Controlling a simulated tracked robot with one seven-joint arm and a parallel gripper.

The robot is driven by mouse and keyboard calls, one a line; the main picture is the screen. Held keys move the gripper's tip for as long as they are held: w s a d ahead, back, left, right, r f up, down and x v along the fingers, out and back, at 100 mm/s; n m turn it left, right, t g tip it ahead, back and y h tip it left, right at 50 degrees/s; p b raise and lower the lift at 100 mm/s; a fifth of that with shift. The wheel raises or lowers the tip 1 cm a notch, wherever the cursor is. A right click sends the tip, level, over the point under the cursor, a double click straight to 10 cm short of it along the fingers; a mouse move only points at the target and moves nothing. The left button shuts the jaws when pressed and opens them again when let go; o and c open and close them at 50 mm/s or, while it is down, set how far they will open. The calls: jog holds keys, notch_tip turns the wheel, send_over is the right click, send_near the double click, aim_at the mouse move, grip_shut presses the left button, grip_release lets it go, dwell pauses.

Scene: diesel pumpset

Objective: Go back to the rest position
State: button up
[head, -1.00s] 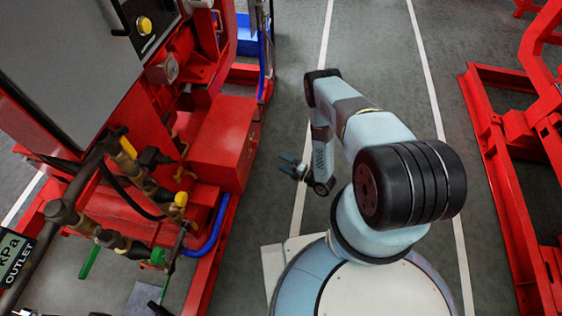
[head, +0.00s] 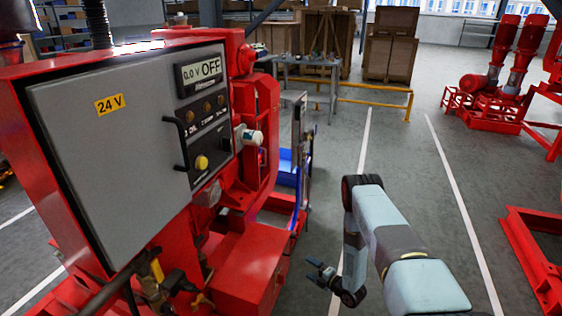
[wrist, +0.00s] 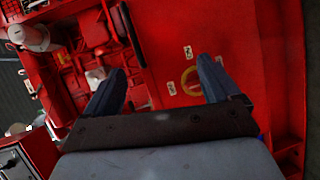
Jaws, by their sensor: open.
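My gripper (head: 317,271) hangs at the end of my folded arm in the head view, to the right of the red pumpset and above the floor. Its two fingers are apart, with nothing between them. In the wrist view the open fingers (wrist: 160,85) point toward a red surface with a round yellow mark (wrist: 191,82). I cannot tell how far that surface is from the fingertips.
A red box (head: 245,270) on the pumpset is left of my gripper. A red frame (head: 535,255) stands at the right. A yellow rail (head: 375,102), a table (head: 310,62) and wooden crates (head: 390,45) are at the back. The grey floor between the white lines (head: 415,160) is clear.

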jog(key=w+d+r+m+h, duration=0.2)
jog(key=w+r+h, duration=0.1)
jog(key=w+r, duration=0.65)
jog(key=w+d+r+m+h, duration=0.2)
jog(key=w+r, duration=0.4)
jog(key=r, duration=0.7)
jog(key=s+d+r+m+h, duration=0.1)
jog(key=d+r+m+h, duration=0.2)
jog(key=r, duration=1)
jog(key=s+d+r+m+h, duration=0.2)
jog(key=d+r+m, duration=0.15)
jog(key=r, duration=0.95)
jog(key=s+d+r+m+g+h, duration=0.25)
jog(key=s+r+m, duration=0.55)
jog(key=s+r, duration=1.05)
jog(key=s+a+r+m+g, duration=0.1)
jog(key=s+r+m, duration=0.2)
jog(key=s, duration=1.1)
jog(key=s+a+r+m+g+y, duration=0.1)
jog(key=s+r+m+g, duration=0.1)
jog(key=s, duration=1.2)
jog(key=shift+s+a+r+m, duration=0.15)
jog(key=shift+a+r+m, duration=0.35)
jog(key=shift+m, duration=0.75)
jog(key=shift+d, duration=0.1)
